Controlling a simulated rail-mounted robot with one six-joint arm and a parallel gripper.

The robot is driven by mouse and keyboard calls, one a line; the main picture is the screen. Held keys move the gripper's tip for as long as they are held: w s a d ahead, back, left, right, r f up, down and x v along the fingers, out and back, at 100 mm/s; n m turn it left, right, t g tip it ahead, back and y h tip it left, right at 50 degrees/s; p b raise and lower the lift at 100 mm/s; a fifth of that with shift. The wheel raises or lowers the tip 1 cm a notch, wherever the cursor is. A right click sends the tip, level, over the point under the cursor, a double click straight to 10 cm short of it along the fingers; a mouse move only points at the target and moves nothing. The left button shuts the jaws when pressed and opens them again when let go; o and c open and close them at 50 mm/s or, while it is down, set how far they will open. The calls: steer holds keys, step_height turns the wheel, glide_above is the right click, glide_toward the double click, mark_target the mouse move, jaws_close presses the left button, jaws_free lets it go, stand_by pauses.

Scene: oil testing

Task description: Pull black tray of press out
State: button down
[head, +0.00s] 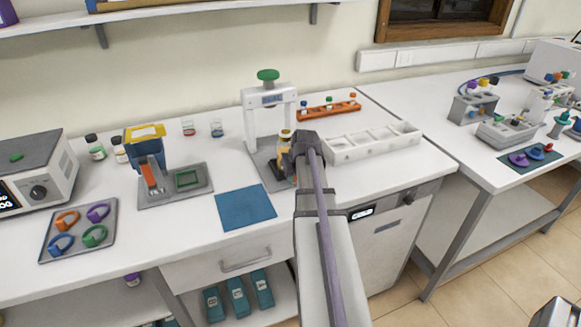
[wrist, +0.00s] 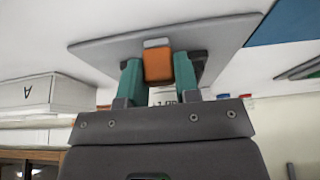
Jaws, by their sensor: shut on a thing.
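The white press (head: 270,98) with a green knob on top stands on a grey base plate at the back of the bench. The black tray (head: 277,171) shows only as a small dark patch low in the press; my arm hides the rest. My gripper (wrist: 159,72) is at the front of the press, with its teal fingers shut on an orange handle (wrist: 158,66) that has a grey end. Dark parts show behind the fingers in the wrist view. The join between handle and tray is hidden.
A blue mat (head: 245,207) lies front left of the press. A white compartment box (head: 372,143) stands close to the right of my gripper, with an orange rack (head: 329,111) behind it. A blue-and-yellow device (head: 146,150) stands on the left.

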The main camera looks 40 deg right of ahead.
steer(key=shift+s+a+f, duration=0.1)
steer(key=shift+s, duration=0.15)
steer(key=c, duration=0.8)
jaws_free()
steer(key=shift+c, duration=0.2)
steer(key=p+v, duration=1)
steer(key=v, duration=0.1)
steer(key=shift+w, duration=0.15)
steer(key=s+a+n+g, duration=0.2)
steer(key=a, duration=1.5)
steer(key=s+a+f+n+g+y, duration=0.1)
steer(key=s+a+n+g, duration=0.1)
steer(key=a, duration=1.6)
steer(key=shift+a+y, duration=0.15)
steer(key=shift+y, duration=0.15)
